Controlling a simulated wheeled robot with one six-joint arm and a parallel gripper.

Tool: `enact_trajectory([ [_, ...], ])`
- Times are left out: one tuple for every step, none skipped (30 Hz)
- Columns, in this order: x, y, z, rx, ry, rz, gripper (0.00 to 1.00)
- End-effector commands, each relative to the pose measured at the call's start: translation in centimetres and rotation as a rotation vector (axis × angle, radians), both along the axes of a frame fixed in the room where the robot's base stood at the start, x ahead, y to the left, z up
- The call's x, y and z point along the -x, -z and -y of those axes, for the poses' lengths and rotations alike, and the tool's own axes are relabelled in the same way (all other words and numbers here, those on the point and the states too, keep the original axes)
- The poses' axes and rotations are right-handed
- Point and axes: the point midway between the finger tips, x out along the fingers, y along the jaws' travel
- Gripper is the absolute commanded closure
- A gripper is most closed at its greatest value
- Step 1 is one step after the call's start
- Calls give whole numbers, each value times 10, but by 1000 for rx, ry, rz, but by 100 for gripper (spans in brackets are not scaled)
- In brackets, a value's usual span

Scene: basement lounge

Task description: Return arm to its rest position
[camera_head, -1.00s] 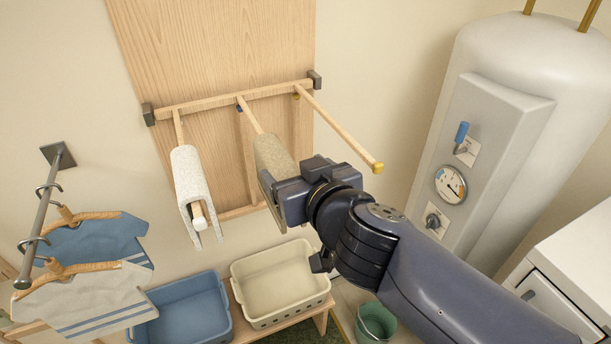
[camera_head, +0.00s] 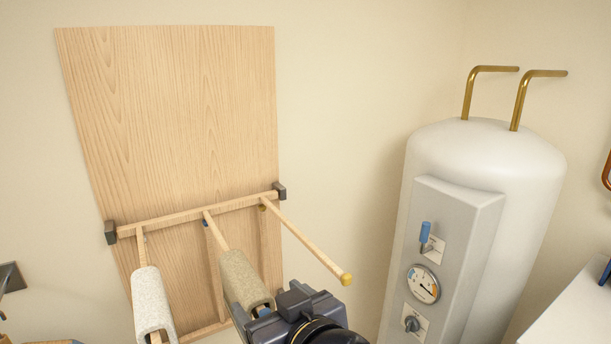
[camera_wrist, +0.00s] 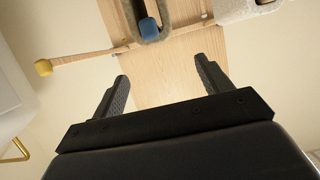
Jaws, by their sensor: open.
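My gripper (camera_wrist: 161,82) shows in the wrist view with its two dark fingers spread and nothing between them. In the head view only the dark wrist end of my arm shows at the bottom centre, just in front of the middle peg. A beige cloth (camera_head: 244,280) hangs over that blue-ended middle peg. It shows at the top of the wrist view (camera_wrist: 150,22), beyond the fingers and apart from them. A white cloth (camera_head: 152,298) hangs on the left peg. The yellow-tipped right peg (camera_head: 310,246) is bare.
The peg rack (camera_head: 195,213) is mounted on a wooden wall panel (camera_head: 170,110). A white boiler (camera_head: 485,160) with a blue lever (camera_head: 425,232) and a gauge (camera_head: 423,284) stands at the right. A white surface (camera_head: 575,312) is at the lower right. Wall between rack and boiler is clear.

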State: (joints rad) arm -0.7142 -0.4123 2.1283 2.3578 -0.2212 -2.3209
Motion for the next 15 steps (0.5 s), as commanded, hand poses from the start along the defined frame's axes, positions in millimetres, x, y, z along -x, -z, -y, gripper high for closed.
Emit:
enact_trajectory([
  [-1,0,-1,0,1,0,26],
  [-2,1,-1,0,1,0,26],
  [-3,1,-2,1,1,1,26],
  [-5,1,-3,1,2,1,26],
  [-6,2,-3,1,2,1,26],
  [-9,3,-5,2,3,1,26],
  [-11,3,-6,2,4,0,26],
  [-12,4,-7,2,4,1,26],
  [-15,5,-9,2,3,1,26],
  [-17,6,-10,3,1,0,26],
  [-19,7,-11,2,2,0,26],
  [-21,7,-12,2,3,0,26],
  [-23,8,-14,2,2,-1,26],
  [-25,9,-15,2,2,-1,26],
  [-26,9,-15,1,2,1,26],
])
